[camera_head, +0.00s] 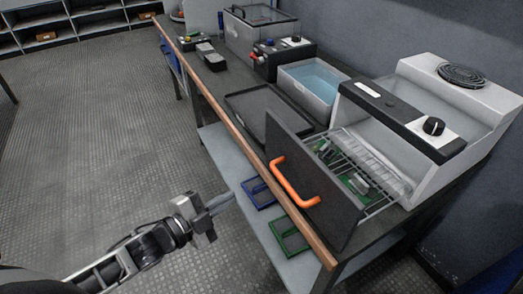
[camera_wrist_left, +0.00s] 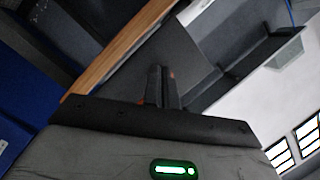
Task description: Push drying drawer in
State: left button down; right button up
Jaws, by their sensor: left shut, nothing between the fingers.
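The drying drawer (camera_head: 306,183) is pulled out of the white drying unit (camera_head: 449,103) at the right of the bench in the head view. It has a dark front panel, an orange handle (camera_head: 294,181) and a wire rack with several green circuit boards (camera_head: 358,183). My left gripper (camera_head: 222,200) is shut and empty. In the head view it is left of the drawer front, apart from the handle, out over the floor side of the bench. My right gripper is not in view.
The bench has a wooden front edge (camera_head: 235,122). A dark tray (camera_head: 264,114) and a water basin (camera_head: 312,85) stand behind the drawer. Blue and green frames (camera_head: 289,235) lie on the lower shelf. The floor at left is clear.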

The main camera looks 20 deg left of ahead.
pick_arm(q)
jog(key=w+a+r+m+g+h, duration=0.15)
jog(key=a+r+m+h, duration=0.3)
jog(key=m, duration=0.55)
send_near(276, 149)
jog(key=x, duration=0.5)
jog(key=shift+w+d+p, duration=0.2)
jog(key=shift+w+p, duration=0.05)
jog(key=shift+p, duration=0.05)
jog(key=shift+w+d+f, duration=0.1)
jog(key=shift+w+d, duration=0.3)
jog(key=shift+w, duration=0.05)
